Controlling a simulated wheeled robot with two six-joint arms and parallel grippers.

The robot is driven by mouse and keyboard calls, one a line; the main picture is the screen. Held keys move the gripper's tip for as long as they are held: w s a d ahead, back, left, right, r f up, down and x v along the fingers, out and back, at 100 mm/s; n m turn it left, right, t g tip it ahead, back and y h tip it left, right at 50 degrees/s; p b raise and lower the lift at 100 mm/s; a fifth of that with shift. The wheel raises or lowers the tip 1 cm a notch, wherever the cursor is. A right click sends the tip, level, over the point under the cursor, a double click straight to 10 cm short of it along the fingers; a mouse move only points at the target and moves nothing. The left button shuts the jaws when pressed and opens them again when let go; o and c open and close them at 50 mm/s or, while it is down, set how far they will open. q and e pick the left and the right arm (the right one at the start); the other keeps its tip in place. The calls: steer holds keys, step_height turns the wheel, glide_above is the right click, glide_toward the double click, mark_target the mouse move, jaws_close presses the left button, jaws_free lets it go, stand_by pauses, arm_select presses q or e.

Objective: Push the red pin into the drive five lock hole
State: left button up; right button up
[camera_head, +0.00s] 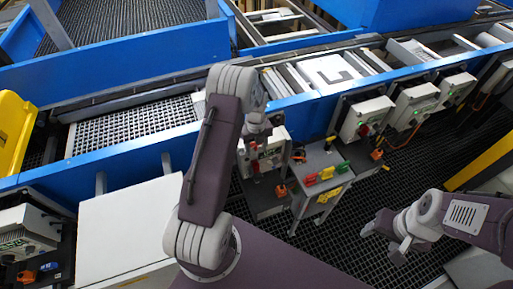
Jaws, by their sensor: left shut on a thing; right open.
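My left gripper (257,143) is in front of a grey drive box (274,146) on the blue conveyor's side. It is shut, and its fingers are small and partly hidden by my wrist. A small red spot (256,167) shows just below the fingers, at the box's front; it looks like the red pin, but its exact contact with a lock hole cannot be made out. My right gripper (385,237) is open and empty over the dark grating floor, well to the right. No drive number is readable.
A small grey table (318,159) beside the drive box holds red (310,180), yellow (326,173) and green (342,167) pieces. More drive boxes (366,116) line the conveyor to the right. A white panel (125,232) stands at left.

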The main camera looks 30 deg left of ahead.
arm_select(q)
steer(key=shift+f+b, duration=1.85)
steer(key=shift+f, duration=0.9)
steer(key=shift+f+b, duration=2)
steer(key=shift+f, duration=0.85)
steer(key=o, duration=1.5)
steer(key=shift+c, duration=0.2)
steer(key=shift+r, duration=0.1)
step_height(320, 180, up, 9)
steer(key=shift+b, duration=0.9)
